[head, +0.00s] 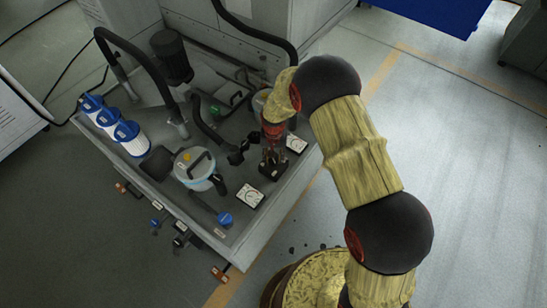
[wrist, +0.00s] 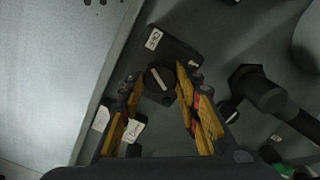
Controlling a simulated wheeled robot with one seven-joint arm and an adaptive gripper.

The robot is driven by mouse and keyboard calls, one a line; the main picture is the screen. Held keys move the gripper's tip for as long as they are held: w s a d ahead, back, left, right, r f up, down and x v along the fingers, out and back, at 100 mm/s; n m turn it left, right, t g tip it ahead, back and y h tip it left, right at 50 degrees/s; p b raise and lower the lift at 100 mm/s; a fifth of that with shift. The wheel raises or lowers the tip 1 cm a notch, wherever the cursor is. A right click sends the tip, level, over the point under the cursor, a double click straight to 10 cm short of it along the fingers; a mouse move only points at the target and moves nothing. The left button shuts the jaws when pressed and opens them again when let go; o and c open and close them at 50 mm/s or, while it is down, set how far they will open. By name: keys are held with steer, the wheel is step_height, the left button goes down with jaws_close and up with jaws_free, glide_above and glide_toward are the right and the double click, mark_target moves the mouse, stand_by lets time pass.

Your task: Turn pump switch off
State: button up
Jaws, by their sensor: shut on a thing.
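The pump switch is a round black knob (wrist: 158,80) with a white line across it, on a black box (wrist: 172,44) with small white labels. The white line is tilted in the wrist view. In the head view my gripper (head: 271,160) stands over the black switch box (head: 271,173) near the tray's edge; the knob is hidden there by the fingers.
Two white gauges (head: 250,195) (head: 297,144) flank the switch box. A lidded canister (head: 196,168), black hoses (head: 135,50) and blue-capped filters (head: 113,122) crowd the tray. Open floor (head: 450,150) lies to the right.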

stand_by(0.4)
steer(key=o, duration=1.2)
steer(key=shift+c, duration=0.2)
steer(key=shift+r, duration=0.1)
step_height(320, 180, up, 12)
